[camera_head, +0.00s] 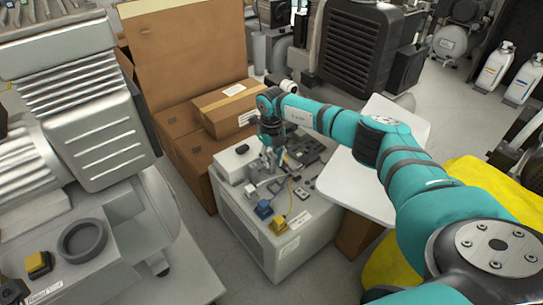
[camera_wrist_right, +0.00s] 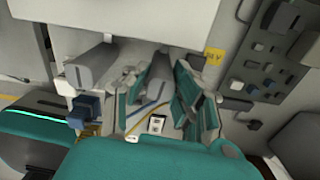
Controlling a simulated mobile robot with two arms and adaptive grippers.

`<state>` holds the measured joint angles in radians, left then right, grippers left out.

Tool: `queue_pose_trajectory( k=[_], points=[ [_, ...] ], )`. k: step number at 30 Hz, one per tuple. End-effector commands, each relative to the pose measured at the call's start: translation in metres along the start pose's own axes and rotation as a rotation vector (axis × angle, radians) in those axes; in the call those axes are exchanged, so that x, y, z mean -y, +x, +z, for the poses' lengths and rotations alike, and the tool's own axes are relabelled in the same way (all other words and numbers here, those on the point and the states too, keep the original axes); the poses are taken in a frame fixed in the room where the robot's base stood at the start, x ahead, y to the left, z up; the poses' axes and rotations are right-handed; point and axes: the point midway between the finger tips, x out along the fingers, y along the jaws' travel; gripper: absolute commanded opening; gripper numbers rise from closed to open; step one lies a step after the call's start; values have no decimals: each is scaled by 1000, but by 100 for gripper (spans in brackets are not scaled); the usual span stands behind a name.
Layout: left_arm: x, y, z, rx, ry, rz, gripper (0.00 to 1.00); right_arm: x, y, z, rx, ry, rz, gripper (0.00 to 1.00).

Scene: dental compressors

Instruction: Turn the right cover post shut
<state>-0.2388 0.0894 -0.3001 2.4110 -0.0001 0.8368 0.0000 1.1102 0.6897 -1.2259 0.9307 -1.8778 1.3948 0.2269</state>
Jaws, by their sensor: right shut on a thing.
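My right gripper (camera_head: 268,158) reaches down over the top of a white cabinet-like unit (camera_head: 237,220). In the right wrist view its teal fingers (camera_wrist_right: 157,88) stand on either side of a grey post (camera_wrist_right: 160,68), and the gripper is shut on it. The exact contact is small and partly hidden by the fingers. A second grey post (camera_wrist_right: 88,70) stands to the left in that view, apart from the fingers. Whether the held post is turned shut cannot be told. My left gripper is in neither view.
A large grey compressor (camera_head: 100,120) fills the left. A white panel (camera_head: 375,180) lies under my right arm.

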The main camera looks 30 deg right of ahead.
Motion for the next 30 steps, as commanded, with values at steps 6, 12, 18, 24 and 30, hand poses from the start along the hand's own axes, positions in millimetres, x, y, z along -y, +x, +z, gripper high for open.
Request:
queue_pose_trajectory(
  k=[6,12,18,24,30],
  points=[
    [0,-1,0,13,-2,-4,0,0,-1,0,0,-77,0,0],
    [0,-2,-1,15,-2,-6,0,0,0,0,1,-105,0,0],
    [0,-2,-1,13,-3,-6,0,1,0,0,1,-109,-1,0],
    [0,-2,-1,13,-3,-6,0,1,0,0,1,-108,-1,26],
    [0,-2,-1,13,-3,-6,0,0,0,0,0,-107,0,33]
  ],
)
